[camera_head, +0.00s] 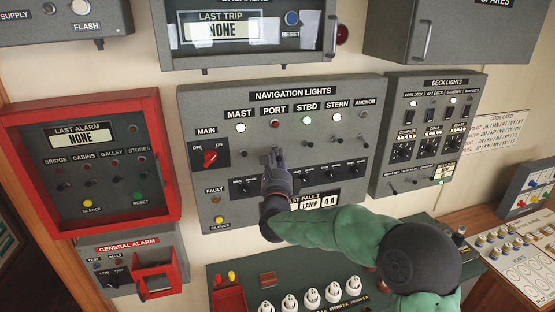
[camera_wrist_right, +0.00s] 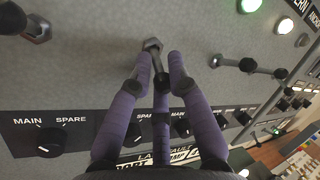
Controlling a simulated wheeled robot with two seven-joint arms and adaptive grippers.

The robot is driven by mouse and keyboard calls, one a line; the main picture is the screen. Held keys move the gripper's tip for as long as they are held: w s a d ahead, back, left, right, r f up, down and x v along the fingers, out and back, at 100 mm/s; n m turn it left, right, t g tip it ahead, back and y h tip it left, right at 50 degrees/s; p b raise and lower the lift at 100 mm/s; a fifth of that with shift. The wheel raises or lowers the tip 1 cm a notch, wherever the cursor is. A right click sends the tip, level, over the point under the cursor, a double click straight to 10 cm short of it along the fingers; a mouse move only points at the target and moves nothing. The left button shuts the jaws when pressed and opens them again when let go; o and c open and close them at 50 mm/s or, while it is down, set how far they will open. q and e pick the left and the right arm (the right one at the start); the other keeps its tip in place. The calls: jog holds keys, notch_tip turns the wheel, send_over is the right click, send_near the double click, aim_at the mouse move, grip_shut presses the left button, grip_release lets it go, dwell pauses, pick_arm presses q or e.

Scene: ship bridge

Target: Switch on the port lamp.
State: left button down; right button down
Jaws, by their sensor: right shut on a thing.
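The port lamp (camera_head: 275,123) is a dark red lens under the PORT label on the grey navigation lights panel (camera_head: 190,112). It looks dim beside the bright white mast lamp (camera_head: 240,127) and bright green starboard lamp (camera_head: 307,120). My right gripper (camera_head: 273,160) is at the toggle below the port lamp and hides most of it. In the right wrist view its purple fingers (camera_wrist_right: 162,65) are closed around the port toggle (camera_wrist_right: 152,46), whose metal base shows beyond the fingertips. My left gripper is in neither view.
Neighbouring toggles stand close by: the mast one (camera_wrist_right: 37,29) and the starboard one (camera_wrist_right: 232,63). A row of MAIN/SPARE knobs (camera_wrist_right: 50,140) lies below. The red main switch (camera_head: 210,157) is to the left. The deck lights panel (camera_head: 432,110) is on the right.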

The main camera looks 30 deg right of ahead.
jog(key=shift+s+d+r, duration=0.1)
jog(key=shift+r+g+y+p, duration=0.4)
jog(key=shift+g+p, duration=0.2)
jog(key=shift+p, duration=0.3)
notch_tip(320, 180, up, 2)
jog(key=n+g+y+p, duration=0.1)
jog(key=g+p, duration=0.1)
jog(key=p, duration=0.5)
jog(key=n+g+y+p, duration=0.1)
jog(key=g+p, duration=0.2)
jog(key=p, duration=0.5)
jog(key=shift+d+r, duration=0.1)
jog(key=shift+r, duration=0.1)
jog(key=shift+g+y+p, duration=0.3)
jog(key=shift+y+p, duration=0.1)
jog(key=shift+p, duration=0.7)
jog(key=c, duration=1.2)
grip_release()
jog(key=shift+d+f, duration=0.15)
jog(key=shift+d, duration=0.1)
